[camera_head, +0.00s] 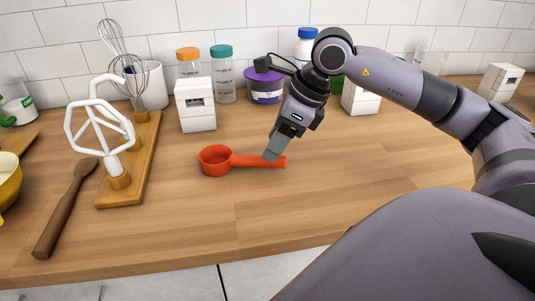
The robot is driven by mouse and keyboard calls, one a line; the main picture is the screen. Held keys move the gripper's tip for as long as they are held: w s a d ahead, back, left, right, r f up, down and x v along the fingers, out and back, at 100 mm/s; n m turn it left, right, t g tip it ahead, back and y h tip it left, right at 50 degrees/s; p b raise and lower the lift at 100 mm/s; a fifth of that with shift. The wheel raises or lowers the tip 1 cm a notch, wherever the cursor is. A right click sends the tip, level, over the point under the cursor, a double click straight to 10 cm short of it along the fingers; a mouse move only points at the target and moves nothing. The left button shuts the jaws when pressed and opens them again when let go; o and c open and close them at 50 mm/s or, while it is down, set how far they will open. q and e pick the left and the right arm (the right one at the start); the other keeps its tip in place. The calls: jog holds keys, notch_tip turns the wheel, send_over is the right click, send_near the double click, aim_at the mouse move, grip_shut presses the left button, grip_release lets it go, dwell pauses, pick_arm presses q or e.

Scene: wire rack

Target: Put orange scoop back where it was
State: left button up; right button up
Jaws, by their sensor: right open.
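The orange scoop (216,160) lies on the wooden counter in the middle of the head view. Its round cup is at the left and its handle points right. My right gripper (272,156) comes down from the upper right, with its fingertips at the scoop's handle near the handle's right end. The gripper is open; the fingers hide a short part of the handle, and I cannot tell whether they touch it. My left gripper is not in view.
A wooden board (141,165) with a white wire rack (97,125) and a whisk (125,65) stands left of the scoop. A wooden spoon (64,212) lies further left. White boxes (195,104), jars and a purple tub (265,86) line the back. The counter front is clear.

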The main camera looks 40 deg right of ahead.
jog(key=v, duration=0.6)
jog(key=shift+r, duration=0.3)
jog(key=shift+s, duration=0.1)
jog(key=shift+s, duration=0.1)
